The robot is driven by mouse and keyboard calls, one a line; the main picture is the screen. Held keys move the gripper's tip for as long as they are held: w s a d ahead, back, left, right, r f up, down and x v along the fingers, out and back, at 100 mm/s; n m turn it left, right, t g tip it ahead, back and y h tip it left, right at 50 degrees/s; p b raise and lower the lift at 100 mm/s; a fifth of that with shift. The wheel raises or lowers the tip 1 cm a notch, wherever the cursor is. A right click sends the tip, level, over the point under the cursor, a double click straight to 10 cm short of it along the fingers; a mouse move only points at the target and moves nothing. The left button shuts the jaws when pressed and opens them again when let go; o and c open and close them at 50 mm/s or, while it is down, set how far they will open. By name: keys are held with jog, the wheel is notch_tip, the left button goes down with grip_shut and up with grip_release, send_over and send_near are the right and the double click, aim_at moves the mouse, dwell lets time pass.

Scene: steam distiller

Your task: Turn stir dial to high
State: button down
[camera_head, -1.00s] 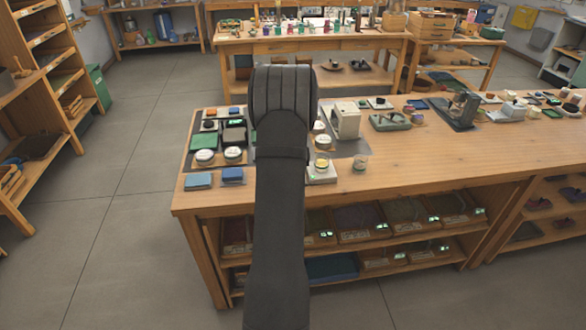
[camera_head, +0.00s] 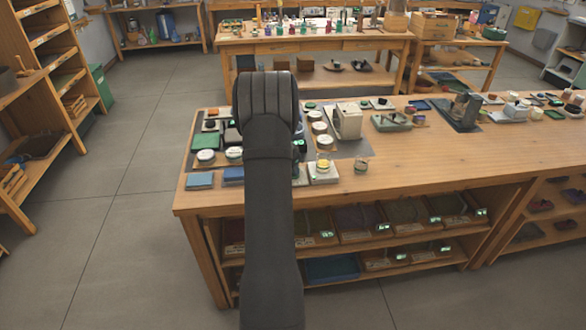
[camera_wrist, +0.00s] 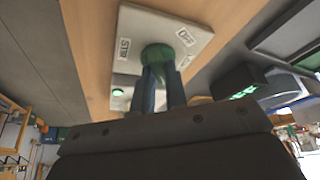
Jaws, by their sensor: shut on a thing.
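The stir dial (camera_wrist: 157,54) is a round green knob on a white plate (camera_wrist: 205,45) in the wrist view. The plate bears a "STIR" label (camera_wrist: 124,48) and an "OFF" label (camera_wrist: 185,36). My gripper (camera_wrist: 160,75) has its two blue-grey fingers shut on the dial, one on each side. The fingers cover part of the knob, and I cannot tell its pointer position. In the head view my arm hides the dial and my gripper.
A dark box with a lit green display (camera_wrist: 243,92) stands beside the plate. In the head view, jars, a white device (camera_head: 347,120) and blue blocks (camera_head: 199,181) crowd the wooden bench (camera_head: 430,160).

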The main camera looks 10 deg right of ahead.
jog(key=shift+m, duration=0.6)
jog(key=c, duration=1.4)
grip_release()
jog(key=shift+c, duration=0.2)
jog(key=v, duration=1.7)
jog(key=shift+w+a+r, duration=0.2)
jog(key=shift+w+r, duration=0.1)
jog(key=shift+f, duration=0.1)
jog(key=x, duration=1.7)
jog(key=shift+s+d+f, duration=0.15)
jog(key=shift+s+f, duration=0.05)
jog(key=shift+s, duration=0.05)
jog(key=shift+r, duration=0.1)
